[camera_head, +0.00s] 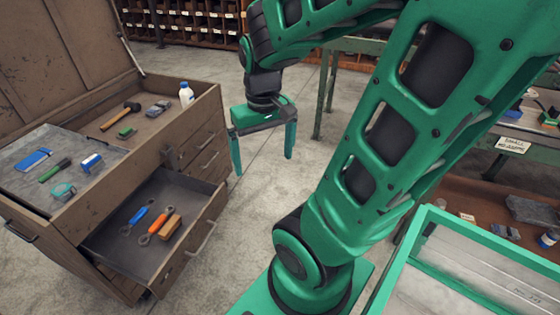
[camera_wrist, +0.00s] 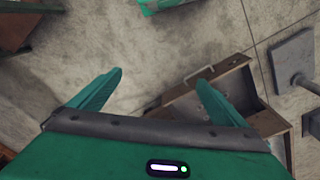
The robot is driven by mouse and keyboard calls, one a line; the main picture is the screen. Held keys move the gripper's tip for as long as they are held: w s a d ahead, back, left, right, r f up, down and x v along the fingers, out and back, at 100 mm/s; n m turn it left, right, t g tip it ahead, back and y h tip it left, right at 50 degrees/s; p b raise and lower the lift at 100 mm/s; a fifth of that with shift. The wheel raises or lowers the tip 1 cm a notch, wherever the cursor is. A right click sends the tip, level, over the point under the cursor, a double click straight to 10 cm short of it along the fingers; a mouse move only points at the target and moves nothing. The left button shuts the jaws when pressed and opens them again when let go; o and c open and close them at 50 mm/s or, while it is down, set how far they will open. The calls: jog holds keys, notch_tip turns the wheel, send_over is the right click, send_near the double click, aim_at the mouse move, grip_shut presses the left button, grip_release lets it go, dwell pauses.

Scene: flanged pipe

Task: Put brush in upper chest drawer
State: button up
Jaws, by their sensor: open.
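A brown tool chest (camera_head: 219,112) stands at the left in the head view with its lid raised. One front drawer (camera_head: 165,183) is pulled open. Inside it lie a blue-handled tool (camera_head: 139,214), an orange-handled tool (camera_head: 157,223) and a small wooden-looking piece (camera_head: 170,227), which may be the brush; I cannot tell surely. My gripper (camera_head: 263,165) is open and empty, pointing down over the floor, right of the chest and apart from it. The wrist view shows its spread fingers (camera_wrist: 158,88) with nothing between them and part of a drawer (camera_wrist: 205,85) beyond.
A hammer (camera_head: 118,117), a green block (camera_head: 126,132) and a white bottle (camera_head: 186,94) are in the chest's top. A grey tray (camera_head: 20,185) there holds several small tools. Workbenches stand at the right, shelves behind. Floor below my gripper is clear.

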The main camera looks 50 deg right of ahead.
jog(key=s+r+m, duration=0.1)
jog(key=s+r, duration=0.1)
jog(key=s, duration=0.4)
jog(key=shift+s+a+m+g+y, duration=0.25)
jog(key=shift+s+m+g+y, duration=0.05)
jog(key=shift+w+f, duration=0.25)
jog(key=shift+w, duration=0.4)
